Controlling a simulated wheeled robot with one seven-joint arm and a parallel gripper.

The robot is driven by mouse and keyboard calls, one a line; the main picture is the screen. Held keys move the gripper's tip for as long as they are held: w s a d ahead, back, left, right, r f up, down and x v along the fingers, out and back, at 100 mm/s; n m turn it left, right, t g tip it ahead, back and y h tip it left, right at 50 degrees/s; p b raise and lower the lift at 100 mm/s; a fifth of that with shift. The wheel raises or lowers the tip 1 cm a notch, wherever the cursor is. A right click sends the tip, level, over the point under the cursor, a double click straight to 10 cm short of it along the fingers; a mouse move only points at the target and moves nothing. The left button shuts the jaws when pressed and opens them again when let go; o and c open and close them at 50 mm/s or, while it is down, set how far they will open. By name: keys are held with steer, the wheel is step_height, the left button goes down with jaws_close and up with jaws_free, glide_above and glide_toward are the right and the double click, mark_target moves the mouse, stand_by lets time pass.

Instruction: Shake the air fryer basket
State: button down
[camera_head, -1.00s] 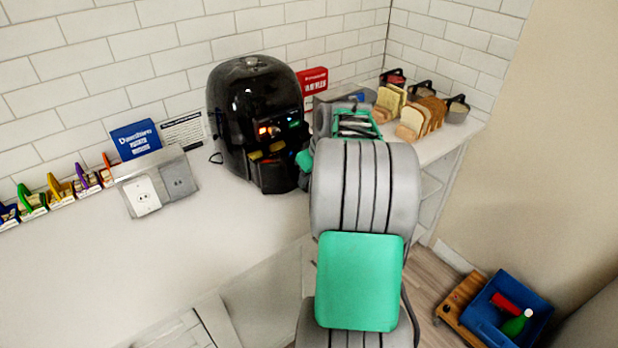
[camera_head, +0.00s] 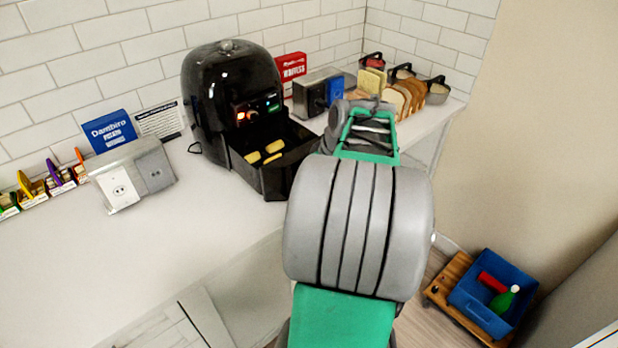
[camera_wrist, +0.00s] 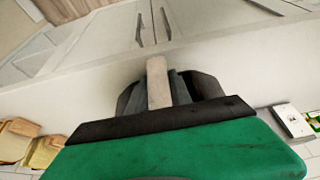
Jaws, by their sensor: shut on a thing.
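The black air fryer (camera_head: 232,95) stands on the counter against the tiled wall. Its black basket (camera_head: 262,186) is drawn well out of the body, open at the top, with several yellow pieces of food (camera_head: 265,152) inside. In the wrist view my gripper (camera_wrist: 158,92) is shut, with dark fingers around a pale bar that looks like the basket's handle (camera_wrist: 157,80).
A toaster (camera_head: 318,92), a red box (camera_head: 293,68) and bread slices (camera_head: 405,95) stand right of the fryer. An outlet box (camera_head: 135,178) and blue box (camera_head: 110,131) stand left. The front counter is clear. A blue bin (camera_head: 492,296) is on the floor.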

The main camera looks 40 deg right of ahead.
steer(key=c, duration=1.2)
jaws_free()
steer(key=shift+o, duration=0.2)
steer(key=v, duration=0.8)
steer(key=shift+w, duration=0.1)
